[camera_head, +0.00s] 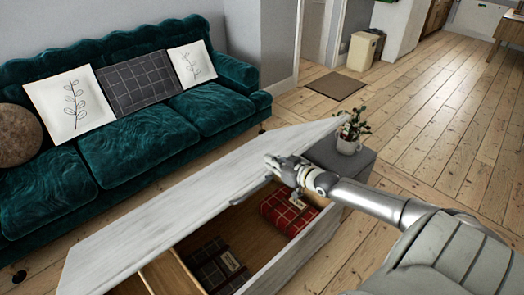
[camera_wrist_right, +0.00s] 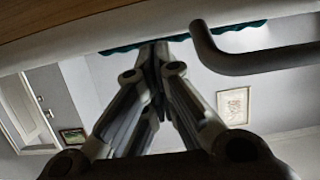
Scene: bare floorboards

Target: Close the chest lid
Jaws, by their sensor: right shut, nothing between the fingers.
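The chest has a whitewashed wooden lid (camera_head: 185,205) that stands tilted open over the chest body (camera_head: 306,258). Inside lie a red plaid bundle (camera_head: 289,211) and a dark plaid bundle (camera_head: 214,265). My right gripper (camera_head: 273,167) is at the lid's near side, toward its right end, close to a grey bar handle (camera_head: 250,191). In the right wrist view the fingers (camera_wrist_right: 155,52) are shut and empty, beside the handle (camera_wrist_right: 262,62) and under the lid. Whether they touch the lid is unclear. My left gripper is not in view.
A green sofa (camera_head: 140,143) with cushions stands behind the chest. A potted plant (camera_head: 350,140) sits on a grey surface at the chest's right end. A doormat (camera_head: 336,86) and bin (camera_head: 362,50) are farther back. The floor at right is clear.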

